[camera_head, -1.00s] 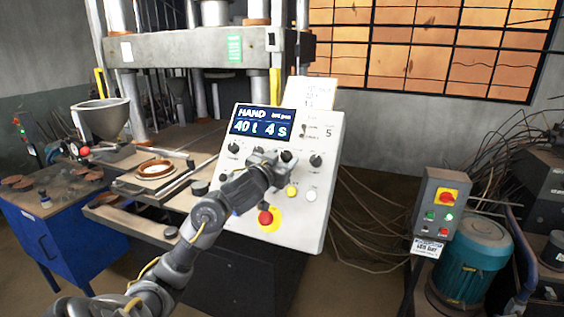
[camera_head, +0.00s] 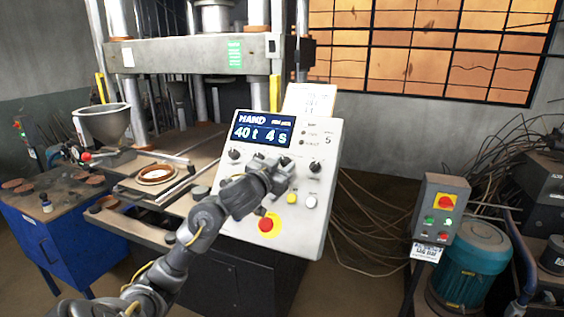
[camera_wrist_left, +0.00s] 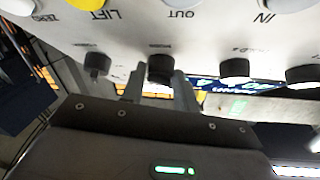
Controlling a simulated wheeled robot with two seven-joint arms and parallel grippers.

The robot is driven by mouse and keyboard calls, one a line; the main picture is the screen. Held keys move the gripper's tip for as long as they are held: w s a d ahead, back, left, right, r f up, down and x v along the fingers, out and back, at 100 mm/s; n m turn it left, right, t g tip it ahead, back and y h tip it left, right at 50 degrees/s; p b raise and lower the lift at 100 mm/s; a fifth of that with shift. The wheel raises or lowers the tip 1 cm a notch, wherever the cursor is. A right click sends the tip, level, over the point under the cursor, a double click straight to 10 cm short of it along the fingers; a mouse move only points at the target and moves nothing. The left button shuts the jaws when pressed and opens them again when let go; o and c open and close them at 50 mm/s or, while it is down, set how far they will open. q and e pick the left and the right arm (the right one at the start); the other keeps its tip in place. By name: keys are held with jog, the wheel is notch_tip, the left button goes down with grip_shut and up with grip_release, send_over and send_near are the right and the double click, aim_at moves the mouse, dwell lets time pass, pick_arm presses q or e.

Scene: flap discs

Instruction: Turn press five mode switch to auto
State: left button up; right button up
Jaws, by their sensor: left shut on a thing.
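The press control panel (camera_head: 285,235), marked 5, faces me in the head view. Its blue display (camera_head: 262,129) reads HAND, 40 t, 4 s. A row of black knobs crosses it. My left gripper (camera_head: 282,170) is at the panel, shut on the third knob from the left (camera_head: 285,161). In the left wrist view, upside down, that knob (camera_wrist_left: 160,67) sits between the two fingers (camera_wrist_left: 160,84). The gripper partly hides the row in the head view. My right gripper is not in view.
A red emergency button (camera_head: 266,225) on a yellow ring, a yellow button (camera_head: 292,198) and a white button (camera_head: 310,202) lie below the knobs. A control post (camera_head: 437,212) stands to the right. A blue workbench (camera_head: 60,235) stands left.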

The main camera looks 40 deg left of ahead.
pick_arm(q)
jog(key=m+h+p, duration=0.2)
jog(key=p, duration=0.1)
jog(key=m+p, duration=0.1)
jog(key=m, duration=0.1)
jog(key=shift+a+r+h+p, duration=0.25)
jog(key=shift+r+h+p, duration=0.05)
jog(key=shift+h, duration=0.1)
jog(key=m+h+p, duration=0.2)
jog(key=m, duration=0.1)
jog(key=shift+a+g, duration=0.1)
jog(key=shift+g, duration=0.3)
jog(key=shift+a+f+m+g+h+p, duration=0.1)
jog(key=shift+m+g+h+p, duration=0.5)
jog(key=shift+m+h, duration=0.7)
jog(key=shift+m, duration=0.6)
jog(key=o, duration=0.9)
jog(key=shift+o, duration=0.2)
jog(key=shift+s, duration=0.1)
